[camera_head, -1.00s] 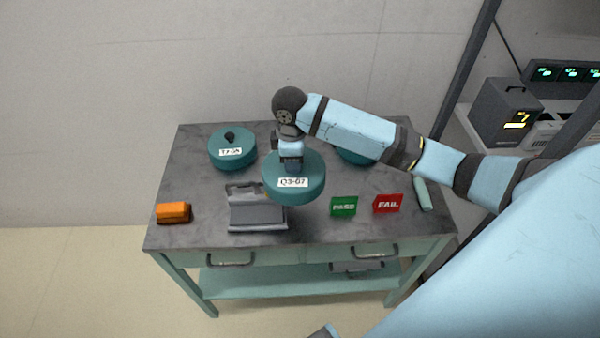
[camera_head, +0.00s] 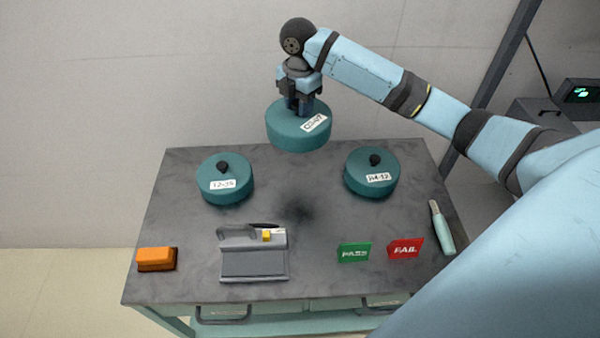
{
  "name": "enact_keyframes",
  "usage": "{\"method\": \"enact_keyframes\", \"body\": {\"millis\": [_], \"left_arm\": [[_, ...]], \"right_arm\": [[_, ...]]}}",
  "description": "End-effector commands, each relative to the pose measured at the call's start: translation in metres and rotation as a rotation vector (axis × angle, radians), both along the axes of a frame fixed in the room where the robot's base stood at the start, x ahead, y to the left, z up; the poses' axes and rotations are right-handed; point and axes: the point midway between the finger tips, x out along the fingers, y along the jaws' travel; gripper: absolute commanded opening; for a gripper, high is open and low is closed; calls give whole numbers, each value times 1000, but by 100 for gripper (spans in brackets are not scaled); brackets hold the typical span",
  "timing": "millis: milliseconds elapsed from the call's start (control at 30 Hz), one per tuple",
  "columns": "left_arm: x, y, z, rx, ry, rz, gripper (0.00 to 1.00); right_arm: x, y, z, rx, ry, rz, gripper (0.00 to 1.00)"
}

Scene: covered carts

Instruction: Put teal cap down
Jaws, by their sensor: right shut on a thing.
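A teal cap (camera_head: 290,132) with a white label hangs in the air above the back part of the grey table top (camera_head: 185,268). My right gripper (camera_head: 302,108) is above it and shut on its knob, which the fingers hide. Two other teal caps with black knobs stand on the table, one at the back left (camera_head: 225,184) and one at the back right (camera_head: 371,176). A dark shadow lies on the bare table between them. My left gripper is not in view.
A grey metal holder (camera_head: 254,264) with a small yellow part (camera_head: 267,236) sits at the front. An orange block (camera_head: 156,259) is at the left, green PASS (camera_head: 353,252) and red FAIL (camera_head: 405,248) signs at the right. A pale teal tube-like tool (camera_head: 442,230) lies near the right edge.

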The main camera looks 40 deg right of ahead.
Motion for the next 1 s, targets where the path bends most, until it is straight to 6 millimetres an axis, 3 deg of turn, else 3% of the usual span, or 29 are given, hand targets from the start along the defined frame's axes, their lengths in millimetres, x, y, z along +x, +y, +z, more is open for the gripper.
{"method": "enact_keyframes", "body": {"millis": [500,1000], "left_arm": [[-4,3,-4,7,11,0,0],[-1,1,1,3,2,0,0]], "right_arm": [[-2,1,-126,0,5,0,8],[-1,1,-183,0,3,-1,8]]}}
